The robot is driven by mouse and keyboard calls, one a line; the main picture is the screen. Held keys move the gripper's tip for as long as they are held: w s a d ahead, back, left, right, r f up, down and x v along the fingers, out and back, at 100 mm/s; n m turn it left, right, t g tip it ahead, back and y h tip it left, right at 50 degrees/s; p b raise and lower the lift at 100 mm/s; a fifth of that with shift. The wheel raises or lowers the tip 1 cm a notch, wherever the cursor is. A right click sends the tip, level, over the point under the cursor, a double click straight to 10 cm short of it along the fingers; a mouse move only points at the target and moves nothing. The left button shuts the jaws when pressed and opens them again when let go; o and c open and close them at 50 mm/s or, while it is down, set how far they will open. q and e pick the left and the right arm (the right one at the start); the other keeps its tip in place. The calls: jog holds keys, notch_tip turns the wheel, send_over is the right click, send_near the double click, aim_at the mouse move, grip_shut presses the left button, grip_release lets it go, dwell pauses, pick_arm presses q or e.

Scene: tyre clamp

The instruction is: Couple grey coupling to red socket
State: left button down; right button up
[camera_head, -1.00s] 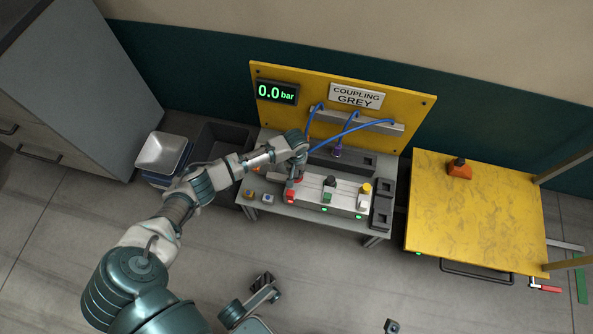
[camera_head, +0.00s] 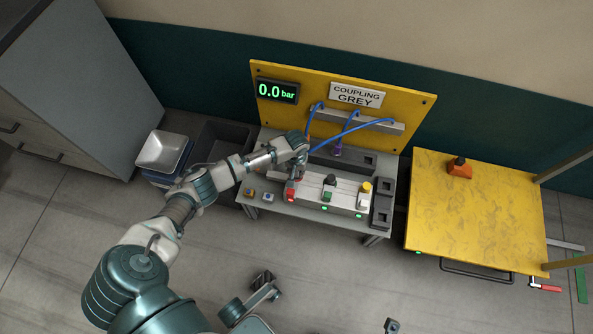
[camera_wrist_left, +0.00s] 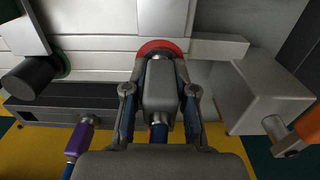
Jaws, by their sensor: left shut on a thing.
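My left gripper (camera_head: 298,170) reaches over the white socket block (camera_head: 340,196) at its left end. In the wrist view the gripper (camera_wrist_left: 158,100) is shut on the grey coupling (camera_wrist_left: 160,85), with a finger on each side. The coupling's front end points at the red ring of the red socket (camera_wrist_left: 152,46) and looks very close to it or against it. I cannot tell whether it is seated. In the head view the gripper mostly hides the coupling and ring; a red marker (camera_head: 291,196) shows on the block's front.
Black and yellow sockets stand farther right on the block. A purple coupling (camera_wrist_left: 82,138) hangs on a blue hose, and an orange one (camera_wrist_left: 305,128) is at the wrist view's right. The yellow panel's display (camera_head: 277,91) reads 0.0 bar; its sign (camera_head: 356,95) reads COUPLING GREY.

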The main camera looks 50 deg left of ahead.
pick_arm(q)
jog(key=c, duration=0.9)
grip_release()
jog(key=shift+o, duration=0.2)
jog(key=shift+r, duration=0.45)
notch_tip(320, 180, up, 11)
